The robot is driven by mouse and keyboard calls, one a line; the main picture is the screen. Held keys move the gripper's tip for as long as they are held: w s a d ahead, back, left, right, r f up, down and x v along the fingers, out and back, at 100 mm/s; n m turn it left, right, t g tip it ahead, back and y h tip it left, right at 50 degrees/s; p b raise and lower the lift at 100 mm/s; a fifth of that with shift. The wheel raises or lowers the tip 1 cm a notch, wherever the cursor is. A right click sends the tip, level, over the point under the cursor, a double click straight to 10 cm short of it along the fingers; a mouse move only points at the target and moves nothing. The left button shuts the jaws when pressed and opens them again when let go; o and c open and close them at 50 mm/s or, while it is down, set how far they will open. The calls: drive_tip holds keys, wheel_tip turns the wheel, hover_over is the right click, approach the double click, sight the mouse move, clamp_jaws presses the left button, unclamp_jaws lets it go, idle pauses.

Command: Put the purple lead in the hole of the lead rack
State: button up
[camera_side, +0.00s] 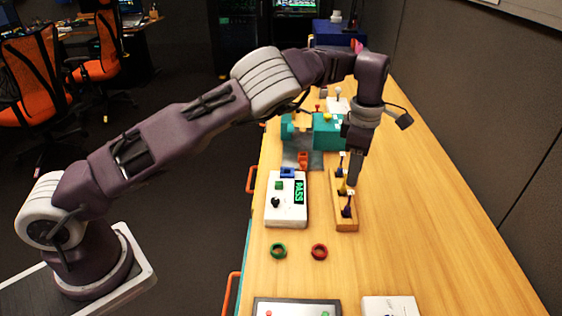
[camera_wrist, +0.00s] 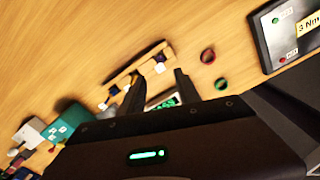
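The wooden lead rack (camera_side: 345,222) lies on the table right of the white tester and holds several upright leads, dark blue-looking and yellow. It also shows in the wrist view (camera_wrist: 122,76), partly hidden by my fingers. I cannot tell a clearly purple lead apart from the dark ones; one dark lead (camera_side: 347,211) stands near the rack's front end. My gripper (camera_side: 355,183) points down over the rack and hides part of it. In the wrist view its fingers (camera_wrist: 160,76) stand apart, with nothing visibly clamped between them. An empty hole is not clear.
The white tester (camera_side: 287,213) shows a green PASS display. A green ring (camera_side: 278,250) and a red ring (camera_side: 319,251) lie in front. A teal device (camera_side: 328,132) stands behind. A flat panel (camera_side: 297,308) is at the front edge. The table's right side is clear.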

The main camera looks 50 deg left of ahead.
drive_tip(key=s+a+r+m+t+h, duration=0.1)
drive_tip(key=s+a+r+m, duration=0.3)
drive_tip(key=s+r, duration=0.45)
drive_tip(key=s+a+r+m+t+h, duration=0.15)
drive_tip(key=s+a+r+m, duration=0.35)
drive_tip(key=r, duration=0.6)
drive_tip(key=s+f+m+t+y, duration=0.2)
drive_tip(key=s+m, duration=1.1)
drive_tip(key=s, duration=1.2)
drive_tip(key=shift+m+t, duration=0.3)
drive_tip(key=shift+t, duration=0.25)
